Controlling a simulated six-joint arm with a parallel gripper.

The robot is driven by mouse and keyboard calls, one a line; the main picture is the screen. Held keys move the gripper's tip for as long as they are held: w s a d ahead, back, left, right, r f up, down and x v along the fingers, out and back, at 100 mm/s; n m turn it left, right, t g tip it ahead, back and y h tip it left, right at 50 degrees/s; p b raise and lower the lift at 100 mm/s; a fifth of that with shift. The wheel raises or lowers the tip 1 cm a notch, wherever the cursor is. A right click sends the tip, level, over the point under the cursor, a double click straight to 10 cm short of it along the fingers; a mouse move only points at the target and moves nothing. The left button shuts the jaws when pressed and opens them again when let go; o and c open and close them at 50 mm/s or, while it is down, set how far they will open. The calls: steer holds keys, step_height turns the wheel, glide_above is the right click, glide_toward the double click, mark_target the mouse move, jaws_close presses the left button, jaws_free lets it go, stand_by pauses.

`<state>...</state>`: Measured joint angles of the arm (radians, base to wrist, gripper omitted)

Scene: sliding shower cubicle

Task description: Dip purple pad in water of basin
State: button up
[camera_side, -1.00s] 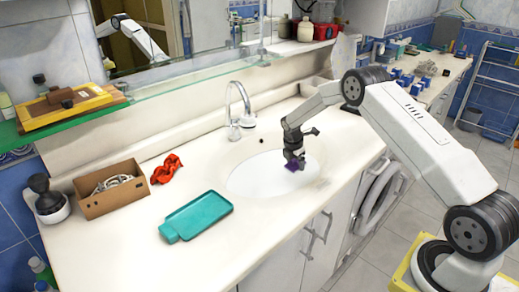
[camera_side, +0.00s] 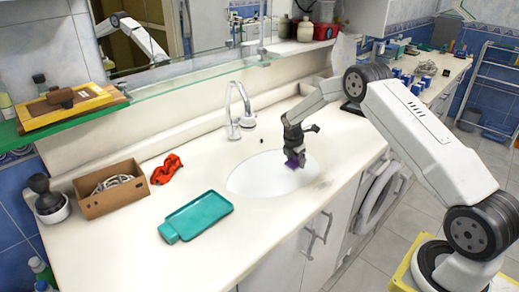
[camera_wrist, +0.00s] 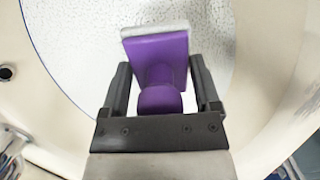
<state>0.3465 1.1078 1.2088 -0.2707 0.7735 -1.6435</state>
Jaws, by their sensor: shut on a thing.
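The purple pad (camera_wrist: 157,58) has a purple handle, a purple block and a pale grey layer on its far face. My gripper (camera_wrist: 160,95) is shut on its handle, with one dark finger on each side. In the side view my gripper (camera_side: 293,150) points down over the right part of the white basin (camera_side: 250,178), with the purple pad (camera_side: 294,160) below the fingers. In the wrist view the basin shows a speckled, pale water surface (camera_wrist: 80,40) behind the pad. I cannot tell whether the pad touches the water.
A chrome faucet (camera_side: 240,110) stands behind the basin. A teal tray (camera_side: 196,215), a red cloth (camera_side: 166,169) and a cardboard box (camera_side: 108,190) lie on the counter to the left. A glass shelf (camera_side: 200,70) runs above the counter's back.

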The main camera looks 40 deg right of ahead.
steer(key=shift+r, duration=0.1)
steer(key=shift+r, duration=4.75)
